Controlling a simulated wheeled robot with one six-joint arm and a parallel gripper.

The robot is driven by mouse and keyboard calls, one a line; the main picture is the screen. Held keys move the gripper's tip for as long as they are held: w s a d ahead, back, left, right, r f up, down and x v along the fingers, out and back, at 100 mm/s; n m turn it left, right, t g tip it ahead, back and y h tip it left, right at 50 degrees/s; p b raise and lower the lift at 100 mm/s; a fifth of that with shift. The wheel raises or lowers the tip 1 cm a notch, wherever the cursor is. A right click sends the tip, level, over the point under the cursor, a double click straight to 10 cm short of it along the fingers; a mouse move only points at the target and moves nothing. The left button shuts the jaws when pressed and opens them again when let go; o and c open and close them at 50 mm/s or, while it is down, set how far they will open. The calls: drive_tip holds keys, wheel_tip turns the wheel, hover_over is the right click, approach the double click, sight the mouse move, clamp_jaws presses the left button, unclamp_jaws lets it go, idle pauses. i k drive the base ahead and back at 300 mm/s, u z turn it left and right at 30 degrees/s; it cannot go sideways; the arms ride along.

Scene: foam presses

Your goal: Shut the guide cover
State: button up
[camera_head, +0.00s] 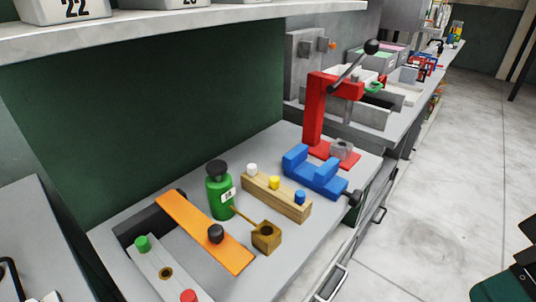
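A flat orange bar with a black knob (205,232), which looks like the guide cover, lies at a slant on the grey bench, its far end by a dark grey block (147,222). I cannot see a hinge, or tell for certain what lies under the bar. In front of it is a light grey plate (165,271) with a green knob, a red knob and a round hole, partly cut off by the bottom edge. I cannot make out my gripper in this view.
A green bottle (219,192), a wooden block with coloured pegs (276,196), a small wooden box with a stick (266,238), a blue vise (314,176) and a red lever press (316,111) stand on the bench (120,232). A shelf (180,27) overhangs it. The floor at right is mostly clear.

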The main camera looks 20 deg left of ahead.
sight(234, 257)
drive_tip(key=z, duration=0.05)
drive_tip(key=k, duration=0.85)
drive_tip(key=z, duration=0.75)
drive_tip(key=i, duration=0.5)
drive_tip(key=u, duration=2.2)
drive_tip(key=i, duration=0.5)
drive_tip(key=z, duration=0.05)
